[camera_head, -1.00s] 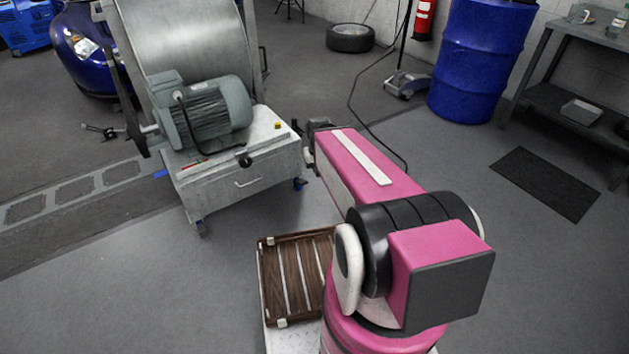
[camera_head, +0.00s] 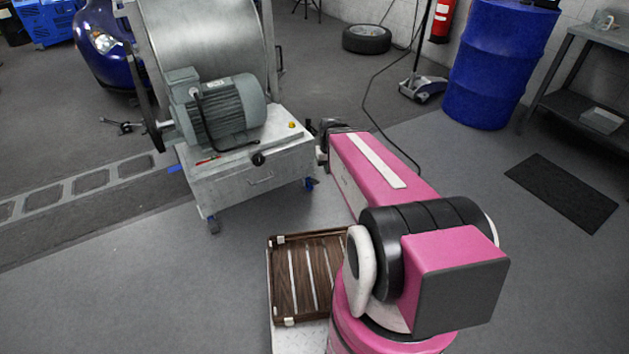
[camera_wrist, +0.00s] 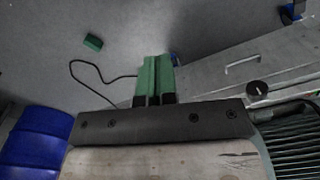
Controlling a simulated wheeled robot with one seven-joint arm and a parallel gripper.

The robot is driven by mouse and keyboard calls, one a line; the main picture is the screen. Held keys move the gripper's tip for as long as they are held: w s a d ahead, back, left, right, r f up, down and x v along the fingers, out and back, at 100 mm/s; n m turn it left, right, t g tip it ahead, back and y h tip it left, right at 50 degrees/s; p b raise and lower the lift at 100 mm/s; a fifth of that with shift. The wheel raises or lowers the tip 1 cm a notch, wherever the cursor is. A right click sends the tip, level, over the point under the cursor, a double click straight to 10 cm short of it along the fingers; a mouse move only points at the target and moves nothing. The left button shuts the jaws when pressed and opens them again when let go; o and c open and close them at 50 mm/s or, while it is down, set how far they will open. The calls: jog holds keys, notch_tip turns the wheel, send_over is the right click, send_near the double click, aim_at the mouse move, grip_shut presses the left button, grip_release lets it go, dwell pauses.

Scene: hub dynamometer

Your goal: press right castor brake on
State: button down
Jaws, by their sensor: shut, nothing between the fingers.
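The grey dynamometer cart (camera_head: 240,182) stands left of my arm, with a motor on top and a drawer in front. Its right castor shows as a small blue part (camera_head: 310,184) under the right corner. The left castor (camera_head: 212,224) is under the near left corner. In the wrist view my gripper (camera_wrist: 155,72) has its green fingers together and empty. A blue bit of the right castor (camera_wrist: 174,60) shows beside the fingertips; contact cannot be told, and its brake lever is not distinct. In the head view the fingers are hidden behind my arm.
A blue drum (camera_head: 502,65) and a trolley jack (camera_head: 422,88) stand beyond my arm. A black cable (camera_head: 375,120) lies on the floor. A dark mat (camera_head: 562,192) and a metal bench (camera_head: 575,75) are at right.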

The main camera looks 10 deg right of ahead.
jog(key=w+f+n, duration=0.1)
jog(key=w+f, duration=0.5)
jog(key=w, duration=0.4)
jog(key=w+f+n, duration=0.1)
jog(key=w+f, duration=0.5)
jog(key=w, duration=0.4)
jog(key=n+t, duration=0.1)
jog(key=n, duration=0.1)
send_over(315, 182)
notch_tip(315, 182, down, 13)
jog(key=shift+f+y, duration=0.2)
jog(key=shift+y, duration=0.1)
jog(key=f, duration=0.3)
jog(key=w+f, duration=0.1)
jog(key=f, duration=0.6)
jog(key=shift+w+a, duration=0.2)
jog(key=shift+s+d+f, duration=0.1)
jog(key=shift+s+f, duration=0.15)
jog(key=shift+f, duration=0.3)
jog(key=shift+s+d+f, duration=0.1)
jog(key=shift+s+f, duration=0.15)
jog(key=shift+f, duration=0.3)
jog(key=shift+s+f, duration=0.3)
jog(key=shift+f, duration=0.4)
jog(key=shift+s+d, duration=0.1)
